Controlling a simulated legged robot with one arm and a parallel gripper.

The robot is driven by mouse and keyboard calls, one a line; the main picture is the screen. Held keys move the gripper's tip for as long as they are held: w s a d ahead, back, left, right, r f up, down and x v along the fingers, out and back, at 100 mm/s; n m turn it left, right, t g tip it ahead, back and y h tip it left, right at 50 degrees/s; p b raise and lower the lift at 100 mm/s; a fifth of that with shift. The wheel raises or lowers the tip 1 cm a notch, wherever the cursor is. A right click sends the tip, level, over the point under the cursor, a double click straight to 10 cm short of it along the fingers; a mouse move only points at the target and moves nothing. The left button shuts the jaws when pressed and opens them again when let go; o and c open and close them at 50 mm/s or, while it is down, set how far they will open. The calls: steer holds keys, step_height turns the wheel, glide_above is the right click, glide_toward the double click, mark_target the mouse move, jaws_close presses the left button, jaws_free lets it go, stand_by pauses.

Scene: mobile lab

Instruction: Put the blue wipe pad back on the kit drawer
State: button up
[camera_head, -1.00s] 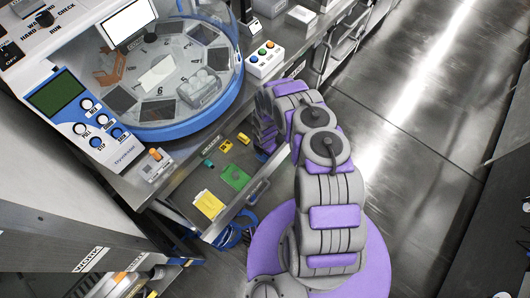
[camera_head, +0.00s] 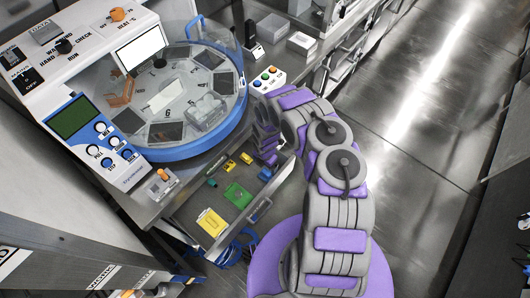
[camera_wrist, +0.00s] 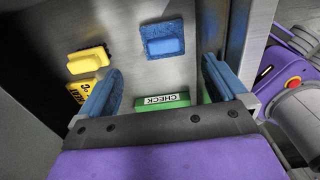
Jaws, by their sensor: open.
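The blue wipe pad (camera_wrist: 163,42), a flat blue pad with a raised blue block on it, lies on a grey metal surface in the wrist view. My gripper (camera_wrist: 163,88) is open and empty; its blue fingers are spread short of the pad, apart from it. A green piece marked CHECK (camera_wrist: 165,103) shows between the fingers, partly hidden by my palm. In the head view the open kit drawer (camera_head: 185,212) is below the bench, with my gripper (camera_head: 266,158) at its right side. I cannot tell whether the small blue patch there is pad or fingertip.
A yellow pad (camera_wrist: 88,60) lies left of the blue one, near a yellow HEAT piece. The drawer also holds a green card (camera_head: 237,195), a yellow card (camera_head: 212,222) and small yellow pieces. A round clear-covered machine (camera_head: 180,90) stands behind. Open floor lies right.

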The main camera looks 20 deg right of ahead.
step_height(320, 180, up, 9)
steer(key=p, duration=0.5)
steer(key=shift+d, duration=0.15)
steer(key=d+r+m+h, duration=0.1)
steer(key=d+r+m, duration=0.35)
steer(key=r, duration=0.45)
steer(key=s+d+r+m+g+h, duration=0.1)
steer(key=d+r+m, duration=0.3)
steer(key=r, duration=0.6)
steer(key=d+r+m+h, duration=0.2)
steer(key=d+r, duration=0.4)
steer(key=r, duration=0.3)
steer(key=s+a+r+m+y, duration=0.1)
steer(key=s+r+m, duration=0.25)
steer(key=r, duration=0.35)
steer(key=s+a+r+m, duration=0.25)
steer(key=s+r, duration=0.25)
steer(key=r, duration=0.3)
steer(key=s+a+r+m+y, duration=0.1)
steer(key=s+a+r+m, duration=0.2)
steer(key=s, duration=0.5)
steer(key=s+a+r+m+y, duration=0.1)
steer(key=s+a+r, duration=0.3)
steer(key=s, duration=0.4)
steer(key=s+a+r+m+y, duration=0.1)
steer(key=s+a+r+m, duration=0.3)
steer(key=s, duration=0.4)
steer(key=shift+s+m+g, duration=0.35)
steer(key=shift+s+g, duration=0.05)
steer(key=shift+a, duration=0.1)
